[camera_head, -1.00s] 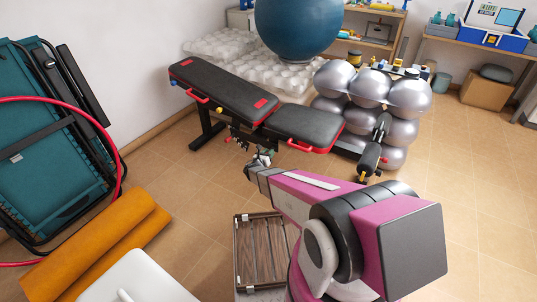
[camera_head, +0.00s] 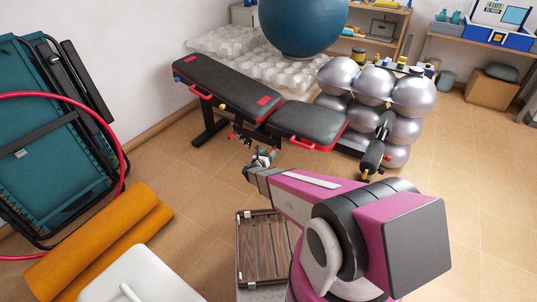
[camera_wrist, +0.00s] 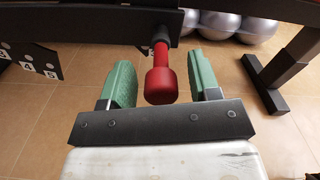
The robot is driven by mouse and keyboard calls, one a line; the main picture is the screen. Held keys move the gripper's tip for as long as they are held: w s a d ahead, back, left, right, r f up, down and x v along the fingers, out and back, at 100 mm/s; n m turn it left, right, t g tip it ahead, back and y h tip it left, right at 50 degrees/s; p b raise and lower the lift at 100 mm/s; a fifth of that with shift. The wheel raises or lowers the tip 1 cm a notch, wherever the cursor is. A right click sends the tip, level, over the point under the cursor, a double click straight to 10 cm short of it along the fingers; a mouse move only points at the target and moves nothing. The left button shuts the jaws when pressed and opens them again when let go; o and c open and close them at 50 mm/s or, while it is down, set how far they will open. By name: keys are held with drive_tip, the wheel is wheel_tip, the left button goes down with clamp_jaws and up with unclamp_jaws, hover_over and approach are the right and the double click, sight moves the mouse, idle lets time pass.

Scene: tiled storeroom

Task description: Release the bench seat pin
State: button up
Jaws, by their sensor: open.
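The weight bench has a black padded backrest (camera_head: 228,85) with red trim and a separate black seat (camera_head: 308,122), in the head view. In the wrist view a red pin knob (camera_wrist: 161,82) on a short shaft sticks out from the dark bench frame (camera_wrist: 120,16). My gripper (camera_wrist: 161,85) is open, with one green finger on each side of the red knob and visible gaps between them. In the head view my gripper (camera_head: 263,156) is small, below the seat's left end, and the knob there is hard to make out.
Silver balls (camera_head: 368,85) are stacked behind the seat. A blue exercise ball (camera_head: 300,25) rests at the back. A numbered plate (camera_wrist: 38,62) shows left in the wrist view. An orange roll (camera_head: 100,243) lies at left.

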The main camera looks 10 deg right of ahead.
drive_tip(key=v, duration=1)
drive_tip(key=shift+s, duration=0.15)
